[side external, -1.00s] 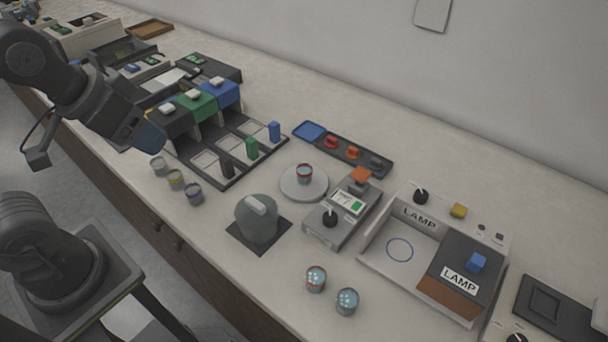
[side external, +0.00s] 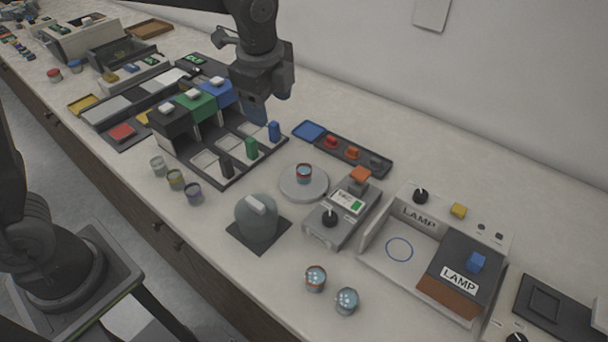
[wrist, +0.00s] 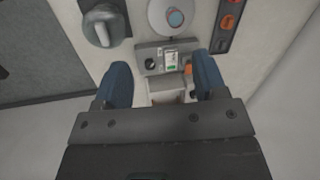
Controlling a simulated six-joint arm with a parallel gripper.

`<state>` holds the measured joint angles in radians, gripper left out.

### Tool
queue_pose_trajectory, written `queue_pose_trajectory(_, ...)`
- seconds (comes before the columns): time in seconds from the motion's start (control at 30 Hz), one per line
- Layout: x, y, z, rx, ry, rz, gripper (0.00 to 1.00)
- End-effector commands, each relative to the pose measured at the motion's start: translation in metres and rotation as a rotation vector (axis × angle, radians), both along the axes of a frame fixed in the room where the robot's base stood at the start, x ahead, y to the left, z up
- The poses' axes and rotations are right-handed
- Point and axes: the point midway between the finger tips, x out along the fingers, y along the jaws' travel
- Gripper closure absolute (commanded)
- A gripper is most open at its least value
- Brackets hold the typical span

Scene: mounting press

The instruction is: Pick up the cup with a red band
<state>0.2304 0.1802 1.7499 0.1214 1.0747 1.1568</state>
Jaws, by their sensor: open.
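A small cup with a red band (side external: 304,173) stands upright on a round pale plate (side external: 290,191) in the middle of the bench. The cup also shows at the top of the wrist view (wrist: 175,18). My gripper (side external: 265,108) is open and empty, with blue fingertips. In the side view it hangs above the black tray's far side, up and left of the cup. In the wrist view its fingers (wrist: 163,82) are spread, and the cup lies beyond them, not between them.
A grey device with a dial (side external: 335,219) stands right of the plate, and a domed grey press (side external: 257,222) stands in front. An orange-banded cup (side external: 315,279) and another cup (side external: 347,301) stand nearer. Several cups (side external: 176,180) stand left. A switch tray (side external: 350,152) lies behind.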

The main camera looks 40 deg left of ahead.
Motion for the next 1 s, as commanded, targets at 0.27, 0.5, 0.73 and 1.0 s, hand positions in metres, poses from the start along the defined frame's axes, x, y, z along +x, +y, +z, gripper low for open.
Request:
queue_pose_trajectory(0.27, 0.050, -0.040, -0.059, 0.106, 0.134, -0.436, 0.35)
queue_pose_trajectory(0.5, 0.056, -0.044, -0.083, 0.124, 0.161, -0.517, 0.35)
queue_pose_trajectory(0.73, 0.058, -0.038, -0.127, 0.122, 0.160, -0.514, 0.35)
queue_pose_trajectory(1.0, 0.060, -0.034, -0.154, 0.122, 0.156, -0.512, 0.35)
